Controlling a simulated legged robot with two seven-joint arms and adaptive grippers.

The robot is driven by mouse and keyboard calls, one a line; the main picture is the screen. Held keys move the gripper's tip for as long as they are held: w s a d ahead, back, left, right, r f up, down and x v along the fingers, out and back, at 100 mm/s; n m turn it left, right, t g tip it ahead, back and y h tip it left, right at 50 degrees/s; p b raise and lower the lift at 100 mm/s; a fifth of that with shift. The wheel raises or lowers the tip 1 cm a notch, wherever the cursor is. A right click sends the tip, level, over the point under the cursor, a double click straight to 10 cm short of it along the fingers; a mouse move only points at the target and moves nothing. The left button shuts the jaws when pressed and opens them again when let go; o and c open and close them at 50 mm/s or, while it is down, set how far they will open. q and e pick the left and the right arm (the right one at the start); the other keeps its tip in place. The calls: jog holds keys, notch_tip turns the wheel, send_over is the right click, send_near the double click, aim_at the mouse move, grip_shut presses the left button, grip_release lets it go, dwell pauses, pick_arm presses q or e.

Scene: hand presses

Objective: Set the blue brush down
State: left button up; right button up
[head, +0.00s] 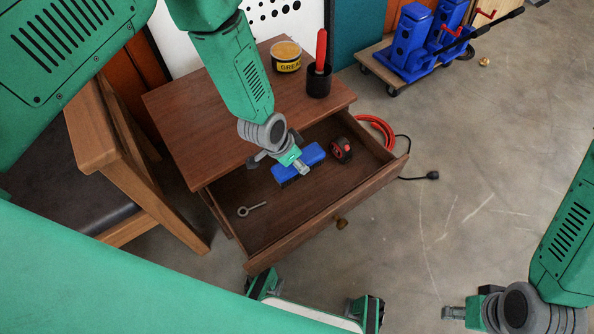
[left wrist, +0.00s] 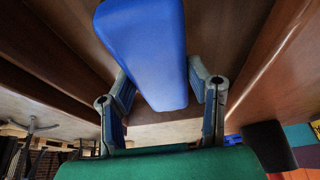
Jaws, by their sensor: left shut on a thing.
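The blue brush (head: 313,154) is over the inside of the open wooden drawer (head: 345,205), in its back half. My left gripper (head: 297,163) reaches down from above and is shut on the brush. In the left wrist view the brush (left wrist: 150,45) sits between the two grey fingers (left wrist: 165,105). Whether the brush touches the drawer floor I cannot tell. My right gripper (head: 455,313) is empty near the bottom right, over the floor, seen side-on, so its opening does not show.
A red and black tape measure (head: 341,150) lies right of the brush, and a grey eye bolt (head: 252,209) lies front left in the drawer. A grease tub (head: 286,57) and a black cup (head: 319,82) with a red-handled tool stand on the cabinet top (head: 185,112). A wooden chair (head: 100,125) stands left.

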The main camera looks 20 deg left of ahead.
pick_arm(q)
jog(key=shift+a+f, duration=0.15)
jog(key=shift+f, duration=0.4)
notch_tip(320, 180, down, 3)
jog(key=shift+f+b, duration=0.1)
jog(key=shift+b, duration=0.75)
grip_shut()
jog(key=o, duration=1.4)
grip_release()
